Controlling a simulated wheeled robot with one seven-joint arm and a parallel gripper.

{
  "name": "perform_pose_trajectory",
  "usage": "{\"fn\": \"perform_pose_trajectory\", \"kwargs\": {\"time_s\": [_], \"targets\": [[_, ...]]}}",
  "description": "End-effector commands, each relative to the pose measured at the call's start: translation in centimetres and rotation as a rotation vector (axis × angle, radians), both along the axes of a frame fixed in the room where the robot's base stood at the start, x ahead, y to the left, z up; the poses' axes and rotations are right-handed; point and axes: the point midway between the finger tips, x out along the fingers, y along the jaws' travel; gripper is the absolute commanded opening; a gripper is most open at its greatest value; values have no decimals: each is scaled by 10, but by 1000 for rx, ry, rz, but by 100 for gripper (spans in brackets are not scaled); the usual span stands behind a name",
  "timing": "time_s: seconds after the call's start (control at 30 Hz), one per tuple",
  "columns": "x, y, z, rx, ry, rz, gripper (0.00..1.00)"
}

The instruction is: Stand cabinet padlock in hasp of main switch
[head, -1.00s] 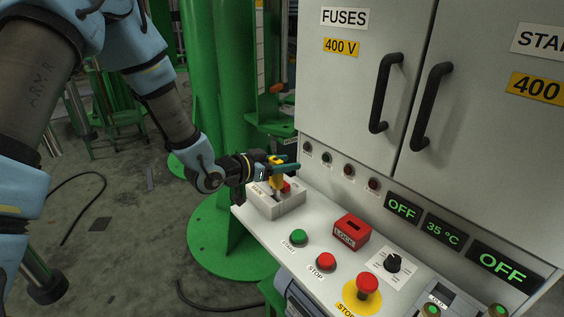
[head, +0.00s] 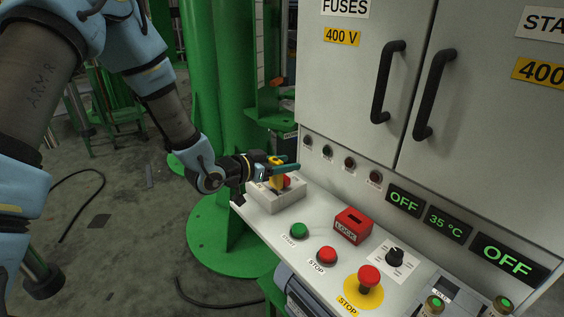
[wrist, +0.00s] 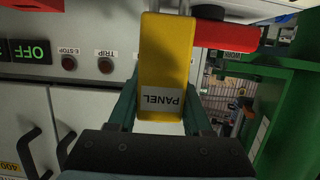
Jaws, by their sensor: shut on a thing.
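A yellow padlock (head: 276,176) is between the teal fingers of my gripper (head: 284,167). In the wrist view the padlock (wrist: 165,62) shows its PANEL label upside down, and my gripper (wrist: 165,122) is shut on its sides. The main switch (head: 277,200) is a pale box at the left end of the console, with a red handle (head: 286,180). The padlock is right over this box, beside the red handle. The handle also shows behind the padlock in the wrist view (wrist: 228,36).
A red LOCK box (head: 353,226), a green start button (head: 299,231) and a red stop button (head: 327,254) stand to the right on the console. The grey cabinet front (head: 365,110) rises close behind. A green column (head: 222,110) stands behind my gripper.

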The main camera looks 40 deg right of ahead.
Motion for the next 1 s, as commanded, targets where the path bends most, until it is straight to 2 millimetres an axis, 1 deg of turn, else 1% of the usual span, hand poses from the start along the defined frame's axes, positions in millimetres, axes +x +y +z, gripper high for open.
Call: {"fn": "perform_pose_trajectory", "kwargs": {"time_s": [0.73,0.77,1.0], "targets": [[0,0,-19,-1,0,0,0],[0,0,-18,-1,-1,0,51],[0,0,-18,-1,0,0,78]]}}
